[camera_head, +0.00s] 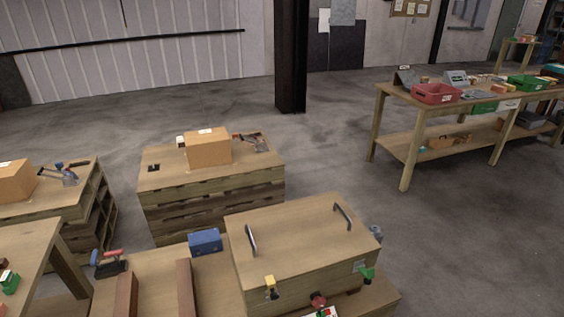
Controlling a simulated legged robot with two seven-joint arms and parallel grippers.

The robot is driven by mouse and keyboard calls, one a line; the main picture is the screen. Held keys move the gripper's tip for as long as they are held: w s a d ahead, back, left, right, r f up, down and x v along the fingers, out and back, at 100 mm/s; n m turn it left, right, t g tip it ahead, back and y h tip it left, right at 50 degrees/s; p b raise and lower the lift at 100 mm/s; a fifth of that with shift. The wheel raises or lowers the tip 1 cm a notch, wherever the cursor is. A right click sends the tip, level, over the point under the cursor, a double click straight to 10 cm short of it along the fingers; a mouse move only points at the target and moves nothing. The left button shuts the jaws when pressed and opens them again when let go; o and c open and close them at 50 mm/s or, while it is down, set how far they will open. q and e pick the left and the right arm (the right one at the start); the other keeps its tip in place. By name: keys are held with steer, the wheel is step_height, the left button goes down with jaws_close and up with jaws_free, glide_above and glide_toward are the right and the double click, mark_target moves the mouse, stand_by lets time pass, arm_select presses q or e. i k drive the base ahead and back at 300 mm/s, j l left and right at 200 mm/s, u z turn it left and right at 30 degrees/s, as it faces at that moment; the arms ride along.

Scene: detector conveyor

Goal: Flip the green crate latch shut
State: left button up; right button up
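The wooden crate (300,238) stands at the lower middle on a low wooden surface, its flat lid on and carrying two dark bar handles. The green latch (367,274) is on the crate's front face near its right corner, below a small light label. It is small, and I cannot tell whether it is open or shut. A yellow latch-like part (270,285) sits on the same face further left. A red knob-like part (318,300) shows lower, between them. Neither of my grippers is in view.
A blue box (205,241) and a red-handled tool (110,262) lie left of the crate. Behind, a pallet stack (212,200) bears a cardboard box (208,147). A workbench (402,101) with bins stands at right. Floor between crate and workbench is clear.

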mark_target(369, 274)
steer(key=z, duration=0.25)
steer(key=i+j+z, duration=0.15)
steer(key=j, duration=0.25)
steer(key=u, duration=0.35)
steer(key=l+u, duration=0.7)
steer(key=l, duration=0.15)
steer(key=k+l+u, duration=0.15)
steer(key=l+u, duration=0.15)
steer(key=k+l, duration=0.15)
steer(key=l, duration=0.25)
steer(key=k+l+u, duration=0.1)
steer(key=l, duration=0.3)
steer(key=k+l, duration=0.15)
steer(key=l, duration=0.25)
steer(key=k+l+u, duration=0.1)
steer(key=l, duration=0.3)
